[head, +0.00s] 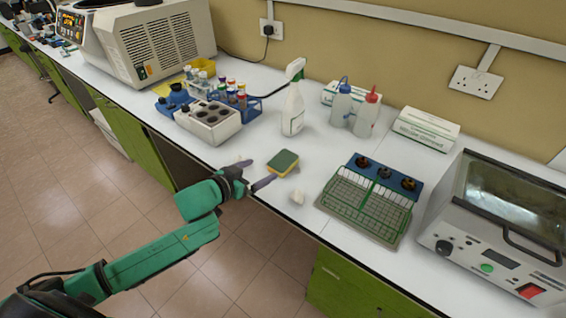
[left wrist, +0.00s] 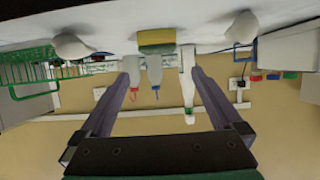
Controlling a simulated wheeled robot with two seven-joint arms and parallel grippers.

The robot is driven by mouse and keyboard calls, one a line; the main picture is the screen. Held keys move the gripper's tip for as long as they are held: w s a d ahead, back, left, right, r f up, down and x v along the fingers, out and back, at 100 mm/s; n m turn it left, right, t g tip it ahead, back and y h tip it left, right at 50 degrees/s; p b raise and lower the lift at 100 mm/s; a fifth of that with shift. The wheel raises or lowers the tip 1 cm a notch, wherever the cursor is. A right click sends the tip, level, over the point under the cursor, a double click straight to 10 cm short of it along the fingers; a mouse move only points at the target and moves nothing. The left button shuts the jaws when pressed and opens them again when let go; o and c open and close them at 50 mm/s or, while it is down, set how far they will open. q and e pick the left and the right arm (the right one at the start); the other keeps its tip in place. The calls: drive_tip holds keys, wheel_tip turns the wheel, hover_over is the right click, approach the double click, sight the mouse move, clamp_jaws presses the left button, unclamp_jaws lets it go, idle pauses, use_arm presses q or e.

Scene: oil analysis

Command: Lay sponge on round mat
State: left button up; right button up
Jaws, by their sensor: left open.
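The sponge (head: 284,163), yellow with a dark green top, lies flat on the white bench near its front edge. It also shows at the top of the left wrist view (left wrist: 157,42), which looks upside down. My left gripper (head: 254,174) is open and empty, just left of the sponge at the bench edge, its fingers pointing towards it. In the left wrist view the sponge lies beyond and between the open fingers (left wrist: 164,73), apart from them. I cannot make out a round mat in either view. My right gripper is not in view.
A crumpled white lump (head: 297,198) lies just in front of the sponge. A spray bottle (head: 293,110) and two wash bottles (head: 366,115) stand behind. A green wire rack (head: 367,203) is to the right, a grey block with wells (head: 209,119) to the left.

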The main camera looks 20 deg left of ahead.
sight(282, 161)
use_arm(q)
drive_tip(key=p+x, duration=0.1)
drive_tip(key=x, duration=1)
drive_tip(key=shift+w+d+f, duration=0.1)
drive_tip(key=shift+d+f, duration=0.05)
drive_tip(key=shift+f, duration=0.1)
drive_tip(key=shift+r, duration=0.1)
drive_tip(key=c, duration=1.3)
